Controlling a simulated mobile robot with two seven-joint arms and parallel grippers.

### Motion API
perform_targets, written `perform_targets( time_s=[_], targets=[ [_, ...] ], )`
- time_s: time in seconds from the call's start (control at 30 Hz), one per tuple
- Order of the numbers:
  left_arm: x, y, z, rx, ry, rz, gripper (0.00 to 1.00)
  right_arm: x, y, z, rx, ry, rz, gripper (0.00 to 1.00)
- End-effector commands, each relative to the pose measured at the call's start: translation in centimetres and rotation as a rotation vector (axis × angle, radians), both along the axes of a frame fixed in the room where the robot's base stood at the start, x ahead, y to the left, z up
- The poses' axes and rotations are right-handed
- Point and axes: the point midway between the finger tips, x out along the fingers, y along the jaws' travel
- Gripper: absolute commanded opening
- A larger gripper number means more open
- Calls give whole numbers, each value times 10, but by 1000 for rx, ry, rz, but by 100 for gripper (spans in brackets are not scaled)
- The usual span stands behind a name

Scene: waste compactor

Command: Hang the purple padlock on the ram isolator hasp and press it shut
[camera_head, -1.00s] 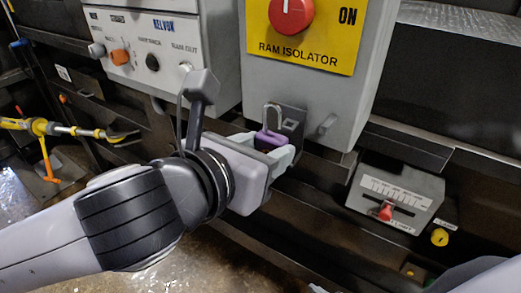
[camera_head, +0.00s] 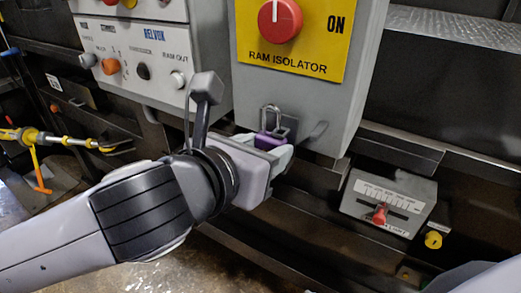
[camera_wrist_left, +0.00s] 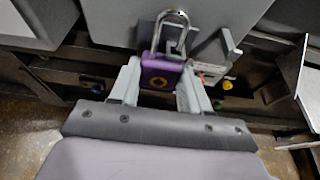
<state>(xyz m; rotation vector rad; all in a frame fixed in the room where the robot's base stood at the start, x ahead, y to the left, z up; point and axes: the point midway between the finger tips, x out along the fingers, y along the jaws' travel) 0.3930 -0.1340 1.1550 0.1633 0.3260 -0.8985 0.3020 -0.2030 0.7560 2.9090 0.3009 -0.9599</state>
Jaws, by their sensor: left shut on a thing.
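My left gripper (camera_head: 274,147) is shut on the purple padlock (camera_head: 268,141), holding it upright with its metal shackle up. In the left wrist view the padlock (camera_wrist_left: 161,74) sits between the two pale fingers, and its shackle rises in front of the hasp (camera_wrist_left: 178,40). The ram isolator (camera_head: 300,80) is a grey box with a yellow plate and a red knob (camera_head: 280,21). Its hasp (camera_head: 290,127) is at the lower edge, right behind the shackle. I cannot tell whether the shackle passes through the hasp. My right gripper is not in view.
A grey control box (camera_head: 140,50) with knobs stands left of the isolator. A small grey box with a red lever (camera_head: 379,214) is at the lower right, with a yellow button (camera_head: 433,240) beside it. A yellow tool (camera_head: 45,137) is at the far left.

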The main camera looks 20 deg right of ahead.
Motion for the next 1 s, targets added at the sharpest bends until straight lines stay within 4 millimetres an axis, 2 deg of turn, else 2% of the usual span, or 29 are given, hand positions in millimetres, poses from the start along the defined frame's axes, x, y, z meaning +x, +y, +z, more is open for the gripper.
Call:
perform_targets(
  time_s=[0.3,1.0],
  targets=[
    [4,-6,1,-2,-2,-1,22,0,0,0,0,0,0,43],
    [4,-5,-4,0,0,0,22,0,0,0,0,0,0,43]
  ],
)
